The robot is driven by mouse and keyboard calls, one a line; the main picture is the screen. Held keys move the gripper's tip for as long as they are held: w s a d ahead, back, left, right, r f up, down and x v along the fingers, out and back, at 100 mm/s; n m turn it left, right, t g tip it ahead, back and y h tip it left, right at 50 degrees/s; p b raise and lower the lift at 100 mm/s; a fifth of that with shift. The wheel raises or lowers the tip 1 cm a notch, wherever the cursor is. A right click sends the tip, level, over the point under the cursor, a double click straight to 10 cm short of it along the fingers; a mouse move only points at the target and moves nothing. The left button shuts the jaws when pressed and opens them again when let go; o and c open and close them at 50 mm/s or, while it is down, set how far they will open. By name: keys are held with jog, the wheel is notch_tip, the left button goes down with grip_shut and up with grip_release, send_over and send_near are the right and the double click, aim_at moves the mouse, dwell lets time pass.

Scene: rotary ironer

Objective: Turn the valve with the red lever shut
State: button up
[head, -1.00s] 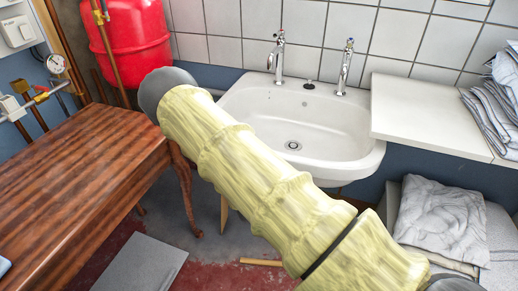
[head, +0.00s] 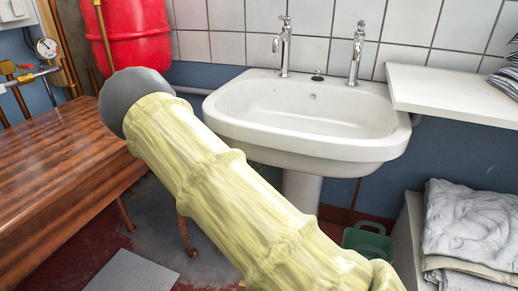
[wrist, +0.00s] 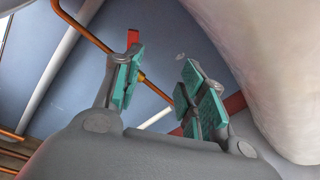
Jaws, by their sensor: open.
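In the wrist view, my gripper (wrist: 160,92) is open, with teal pads on both fingers and nothing held between them. Beyond the fingers a thin copper pipe (wrist: 97,40) runs slantwise, with a brass fitting (wrist: 143,77) seen in the gap. A red flat piece, which looks like the red lever (wrist: 133,38), stands up just behind the tip of the left finger; its lower part is hidden. An orange-red bar (wrist: 235,103) shows behind the right finger; I cannot tell what it is. In the head view my arm's pale yellow sleeve fills the middle and my gripper is not visible.
The white sink (head: 305,118) stands at the wall; a large pale curved surface fills the wrist view's right. A wooden table (head: 60,190) is at left, with a gauge (head: 46,46) and small red-handled fitting (head: 25,77) behind. A green bucket (head: 370,243) sits below the sink.

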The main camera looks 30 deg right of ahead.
jog(key=w+d+r+b, duration=0.1)
jog(key=w+d+b, duration=0.2)
jog(key=w+b, duration=0.3)
jog(key=w+d+r+n+t+b, duration=0.1)
jog(key=w+d+b, duration=0.3)
jog(key=w+b, duration=0.2)
jog(key=shift+d+h+b, duration=0.2)
jog(key=shift+h+b, duration=0.2)
jog(key=shift+b, duration=0.55)
grip_shut()
